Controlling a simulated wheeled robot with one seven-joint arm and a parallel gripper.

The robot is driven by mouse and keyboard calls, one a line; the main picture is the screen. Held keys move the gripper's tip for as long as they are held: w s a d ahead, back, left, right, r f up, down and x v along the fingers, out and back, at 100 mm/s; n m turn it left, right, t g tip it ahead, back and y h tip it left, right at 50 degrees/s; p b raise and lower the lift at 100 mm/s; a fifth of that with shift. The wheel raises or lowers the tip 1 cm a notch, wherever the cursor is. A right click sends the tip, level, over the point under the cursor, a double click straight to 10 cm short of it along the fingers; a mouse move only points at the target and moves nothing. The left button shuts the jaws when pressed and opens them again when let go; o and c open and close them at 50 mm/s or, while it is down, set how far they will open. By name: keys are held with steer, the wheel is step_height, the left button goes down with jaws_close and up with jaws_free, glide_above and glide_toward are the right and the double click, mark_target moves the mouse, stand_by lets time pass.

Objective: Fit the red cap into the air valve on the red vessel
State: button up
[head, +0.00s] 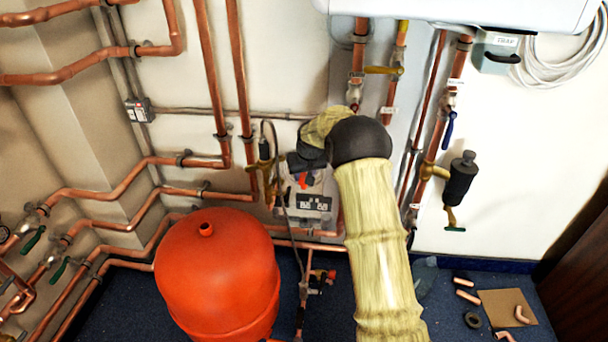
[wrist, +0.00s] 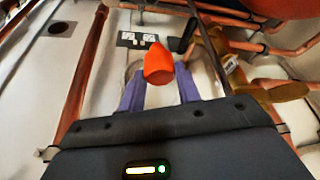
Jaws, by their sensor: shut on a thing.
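The red vessel (head: 217,280) stands on the floor left of centre in the head view. Its air valve (head: 206,229) is a short red stub on the domed top, with an open-looking upper end. The red cap (wrist: 158,65) sits between the purple fingers of my gripper (wrist: 160,88) in the wrist view, shut on it. In the head view the cap (head: 303,180) is a small red spot under my dark wrist. My gripper is apart from the vessel, to the right of and beyond the valve, near the wall. Its fingers are mostly hidden there by my arm.
Copper pipes (head: 240,75) run down the wall behind the vessel. A grey box with sockets (head: 315,203) and a dark cable are close to my gripper. A black filter (head: 460,178) hangs at right. Pipe offcuts (head: 467,296) lie on the blue floor. The space above the vessel is clear.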

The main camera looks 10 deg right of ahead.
mark_target(304, 177)
steer(key=shift+r+p, duration=1.9)
steer(key=shift+r, duration=0.3)
steer(key=shift+f, duration=0.1)
steer(key=s+f, duration=0.5)
steer(key=s, duration=0.6)
steer(key=s+f, duration=0.5)
steer(key=s, duration=0.6)
steer(key=shift+a+f+m, duration=0.2)
steer(key=shift+m, duration=0.2)
